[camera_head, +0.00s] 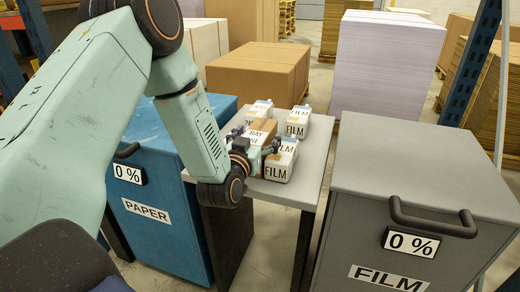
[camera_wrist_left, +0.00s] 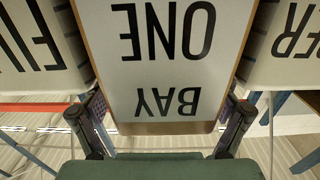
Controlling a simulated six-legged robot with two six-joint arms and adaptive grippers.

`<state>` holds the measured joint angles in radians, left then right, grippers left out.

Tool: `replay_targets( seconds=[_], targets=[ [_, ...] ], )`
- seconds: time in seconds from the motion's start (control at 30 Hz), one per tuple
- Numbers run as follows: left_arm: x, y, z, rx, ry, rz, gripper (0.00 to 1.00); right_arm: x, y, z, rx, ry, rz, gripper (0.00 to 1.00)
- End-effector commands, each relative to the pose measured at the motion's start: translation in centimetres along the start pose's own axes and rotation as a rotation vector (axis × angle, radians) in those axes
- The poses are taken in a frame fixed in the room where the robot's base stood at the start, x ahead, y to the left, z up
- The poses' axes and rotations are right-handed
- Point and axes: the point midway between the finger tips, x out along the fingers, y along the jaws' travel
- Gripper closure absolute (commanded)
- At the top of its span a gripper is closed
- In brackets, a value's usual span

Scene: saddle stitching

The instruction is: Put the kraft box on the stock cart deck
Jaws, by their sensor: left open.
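The kraft box (camera_head: 265,126) is small and brown with a white BAY ONE label. It stands among white packs on a small grey table (camera_head: 304,193) between two bins. My left gripper (camera_head: 254,146) is at the box's near side, its fingers open to either side of it. In the left wrist view the box's label (camera_wrist_left: 165,60) appears upside down between the open fingers of the left gripper (camera_wrist_left: 160,128). Contact with the fingers cannot be made out. The gripper and wrist hide part of the box. I cannot identify the stock cart deck. My right gripper is out of view.
White FILM packs (camera_head: 280,165) stand close beside the box; another pack (camera_wrist_left: 290,45) shows letters ending in PER. A blue PAPER bin (camera_head: 165,240) is left of the table and a grey FILM bin (camera_head: 425,185) right. Large stacks (camera_head: 385,65) stand behind.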

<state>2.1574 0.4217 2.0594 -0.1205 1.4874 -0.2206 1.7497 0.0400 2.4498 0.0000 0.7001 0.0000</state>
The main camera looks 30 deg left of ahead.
Motion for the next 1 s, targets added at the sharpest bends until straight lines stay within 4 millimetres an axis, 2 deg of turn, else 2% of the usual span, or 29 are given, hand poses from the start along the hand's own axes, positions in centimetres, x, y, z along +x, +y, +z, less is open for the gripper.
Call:
replay_targets(
  seconds=[0.27, 1.0],
  targets=[
    [0.31, -0.08, -0.06, -0.001, -0.001, 0.0, 0.13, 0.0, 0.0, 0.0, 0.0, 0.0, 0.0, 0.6],
    [0.28, -0.08, -0.06, -0.001, 0.0, 0.0, 0.76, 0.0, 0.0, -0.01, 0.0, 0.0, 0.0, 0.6]
  ],
)
